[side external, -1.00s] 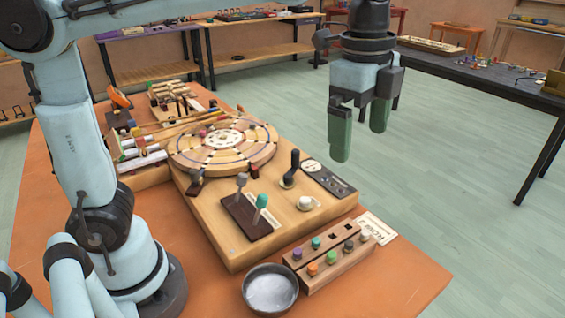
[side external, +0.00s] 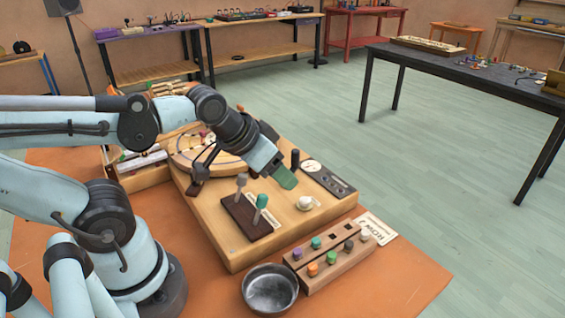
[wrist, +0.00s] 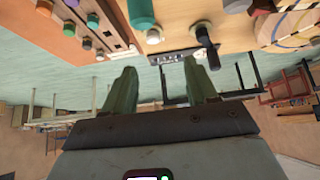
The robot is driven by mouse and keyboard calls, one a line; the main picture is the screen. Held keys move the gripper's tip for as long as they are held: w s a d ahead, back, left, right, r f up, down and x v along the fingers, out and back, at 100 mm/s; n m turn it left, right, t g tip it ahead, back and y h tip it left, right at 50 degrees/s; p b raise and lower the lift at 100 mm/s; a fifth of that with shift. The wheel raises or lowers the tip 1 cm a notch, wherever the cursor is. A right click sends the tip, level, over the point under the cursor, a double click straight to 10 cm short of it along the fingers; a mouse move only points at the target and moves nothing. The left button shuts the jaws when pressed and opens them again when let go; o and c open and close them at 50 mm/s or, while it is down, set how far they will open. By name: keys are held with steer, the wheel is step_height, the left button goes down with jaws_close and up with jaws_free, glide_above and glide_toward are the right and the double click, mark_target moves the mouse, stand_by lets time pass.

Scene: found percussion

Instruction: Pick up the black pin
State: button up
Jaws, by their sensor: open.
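The black pin (side external: 348,245) is a dark, short peg upright in a wooden block (side external: 322,279), between a green peg and a white peg. In the wrist view a dark peg (wrist: 86,43) at upper left appears to be the same pin. My gripper (side external: 284,178) is over the wooden game board, up and left of the block and apart from the pin. It is tilted, with its green fingers pointing down to the right. In the wrist view the two fingers of my gripper (wrist: 157,68) are spread with nothing between them.
A black lever (side external: 295,158) stands on the board (side external: 220,238) close to my fingers. A white knob (side external: 305,203) and two levers, grey and teal (side external: 261,202), stand nearby. A metal bowl (side external: 270,290) sits left of the block. Orange tabletop (side external: 400,285) is clear at right.

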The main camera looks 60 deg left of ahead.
steer(key=shift+c, duration=0.5)
steer(key=r+n+g, duration=0.2)
steer(key=g, duration=0.4)
glide_above(349, 243)
steer(key=s, duration=0.1)
steer(key=shift+w+f, duration=0.15)
steer(key=shift+f, duration=1.85)
steer(key=shift+w+f, duration=0.15)
steer(key=shift+f, duration=1.9)
steer(key=shift+w+f, duration=0.15)
steer(key=shift+f, duration=1.85)
jaws_close()
